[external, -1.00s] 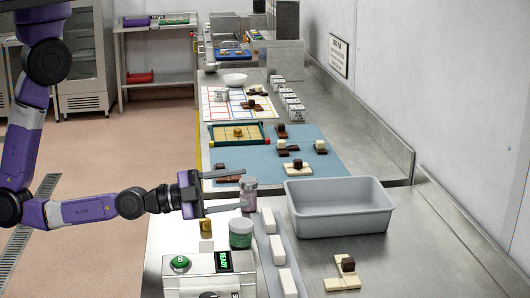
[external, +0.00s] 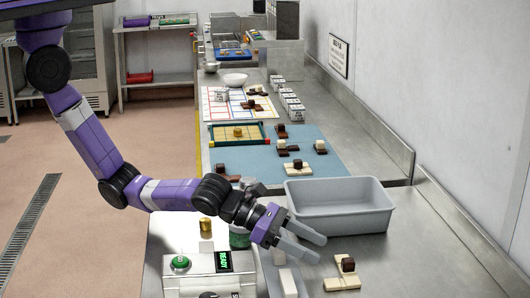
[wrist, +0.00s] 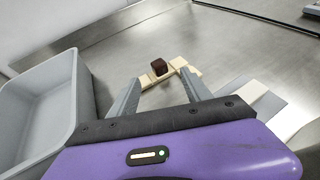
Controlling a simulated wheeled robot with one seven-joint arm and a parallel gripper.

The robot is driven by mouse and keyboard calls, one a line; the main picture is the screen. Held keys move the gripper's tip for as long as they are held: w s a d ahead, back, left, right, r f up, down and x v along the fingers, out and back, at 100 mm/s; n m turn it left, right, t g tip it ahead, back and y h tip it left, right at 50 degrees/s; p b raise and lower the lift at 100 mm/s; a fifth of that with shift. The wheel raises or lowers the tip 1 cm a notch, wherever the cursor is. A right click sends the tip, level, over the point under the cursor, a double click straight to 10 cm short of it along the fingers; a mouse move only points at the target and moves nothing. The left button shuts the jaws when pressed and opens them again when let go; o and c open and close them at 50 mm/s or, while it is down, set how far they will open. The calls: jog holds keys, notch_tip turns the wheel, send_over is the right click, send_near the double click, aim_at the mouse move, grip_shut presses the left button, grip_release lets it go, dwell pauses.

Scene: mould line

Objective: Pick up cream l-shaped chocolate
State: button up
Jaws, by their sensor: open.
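The cream l-shaped chocolate (external: 341,283) lies flat on the steel bench at the lower right in the external view, with a dark brown cube (external: 348,264) on it. In the wrist view the cream chocolate (wrist: 181,64) and the brown cube (wrist: 159,67) show ahead, beyond my fingertips. My gripper (external: 316,249) is open and empty. In the external view it is to the left of the cream piece and apart from it. In the wrist view the two fingers (wrist: 161,82) stand on either side of the piece's near part.
A grey bin (external: 340,222) stands behind my gripper, and close on the left in the wrist view (wrist: 45,110). White blocks (external: 288,283) and a control box with a green button (external: 180,264) are at the left. Bare bench surrounds the cream piece.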

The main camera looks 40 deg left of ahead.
aim_at(344, 259)
jog(key=shift+x, duration=3.7)
jog(key=shift+w+r, duration=0.15)
jog(key=shift+w, duration=0.05)
grip_shut()
